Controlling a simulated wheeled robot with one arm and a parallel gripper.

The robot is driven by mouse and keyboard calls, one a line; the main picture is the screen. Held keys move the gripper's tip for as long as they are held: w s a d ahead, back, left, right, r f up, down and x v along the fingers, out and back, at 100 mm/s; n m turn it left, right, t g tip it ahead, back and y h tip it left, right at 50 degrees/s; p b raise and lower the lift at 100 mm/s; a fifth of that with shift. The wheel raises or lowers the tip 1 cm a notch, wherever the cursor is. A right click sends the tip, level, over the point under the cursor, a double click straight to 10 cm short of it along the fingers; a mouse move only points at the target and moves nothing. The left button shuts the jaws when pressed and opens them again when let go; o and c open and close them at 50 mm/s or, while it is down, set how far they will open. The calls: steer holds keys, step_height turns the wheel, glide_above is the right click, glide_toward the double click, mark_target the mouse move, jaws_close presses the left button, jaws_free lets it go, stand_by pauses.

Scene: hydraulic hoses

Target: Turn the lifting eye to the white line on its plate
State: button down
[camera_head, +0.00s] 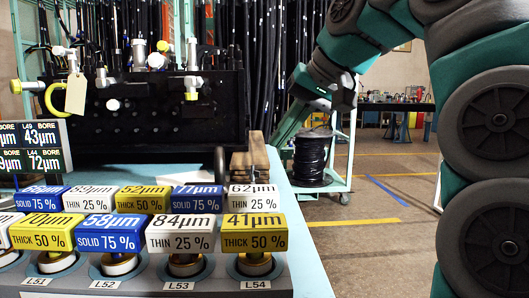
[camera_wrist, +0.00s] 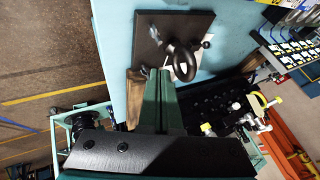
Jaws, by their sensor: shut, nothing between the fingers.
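The lifting eye (camera_wrist: 181,62) is a dark ring standing on a dark brown square plate (camera_wrist: 147,38) in the wrist view. A pale patch shows on the plate just beside and under the ring; I cannot tell if it is the white line. In the head view a dark upright shape beside the wooden blocks (camera_head: 221,165) may be the eye, seen edge-on. My gripper (camera_wrist: 160,74) is shut and empty, its green fingers ending near the plate's edge, close beside the ring.
Wooden blocks (camera_head: 252,160) lie on the light blue bench (camera_head: 301,215). A row of labelled colored blocks (camera_head: 185,234) fills the front left. A black perforated panel with fittings (camera_head: 150,112) stands behind. A black hose spool (camera_head: 312,158) sits on a cart at right.

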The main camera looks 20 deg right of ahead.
mark_target(225, 184)
steer(key=b+x, duration=0.2)
steer(key=x, duration=0.7)
steer(key=shift+w+a+f, duration=0.15)
steer(key=shift+f, duration=0.2)
steer(key=a, duration=0.1)
steer(key=w+a, duration=0.1)
steer(key=a, duration=0.1)
steer(key=shift+w+r, duration=0.15)
steer(key=shift+r, duration=0.05)
steer(key=shift+w+a, duration=0.15)
steer(key=shift+a, duration=0.2)
steer(key=shift+a, duration=0.1)
